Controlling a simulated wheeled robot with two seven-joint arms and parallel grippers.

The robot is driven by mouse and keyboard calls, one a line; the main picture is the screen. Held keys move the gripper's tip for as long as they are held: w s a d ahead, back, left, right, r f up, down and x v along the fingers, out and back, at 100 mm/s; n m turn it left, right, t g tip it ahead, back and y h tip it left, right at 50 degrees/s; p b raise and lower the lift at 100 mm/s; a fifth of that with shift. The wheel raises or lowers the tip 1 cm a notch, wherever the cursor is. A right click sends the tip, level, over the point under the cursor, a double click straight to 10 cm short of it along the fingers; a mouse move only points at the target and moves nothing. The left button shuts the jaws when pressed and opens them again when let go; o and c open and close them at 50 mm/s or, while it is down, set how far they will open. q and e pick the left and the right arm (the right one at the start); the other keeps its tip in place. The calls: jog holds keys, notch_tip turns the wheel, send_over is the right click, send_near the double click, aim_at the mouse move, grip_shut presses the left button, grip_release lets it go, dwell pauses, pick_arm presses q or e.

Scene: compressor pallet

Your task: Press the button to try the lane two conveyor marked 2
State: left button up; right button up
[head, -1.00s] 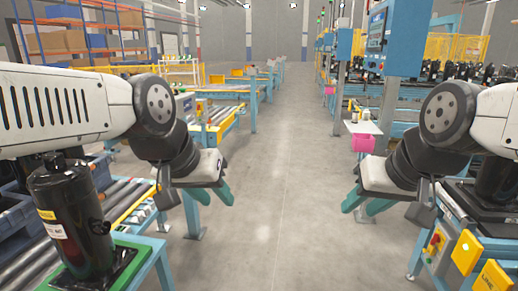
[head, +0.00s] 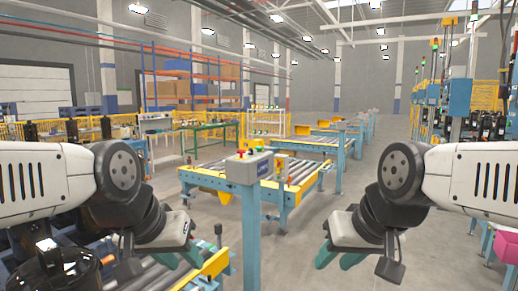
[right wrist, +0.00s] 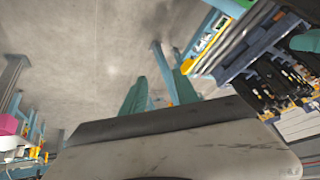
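Several roller conveyors with blue frames stand ahead in the head view. The nearest whole roller conveyor (head: 300,170) has a grey control box (head: 249,168) on a blue post at its front corner. I cannot read a number 2 on any lane. My left gripper (head: 180,261) is open and empty, low and left of that post. My right gripper (head: 335,260) is open and empty over the floor, right of the post. Its parted teal fingers also show in the right wrist view (right wrist: 158,92).
Another roller conveyor (head: 310,144) lies farther back. A yellow-edged conveyor end (head: 215,263) is close by my left gripper. A green-topped table (head: 210,127) and orange racks (head: 190,75) stand behind. Grey floor (head: 400,250) is open at the centre right. Blue machine cabinets (head: 459,97) line the right.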

grip_shut()
dwell(1.8)
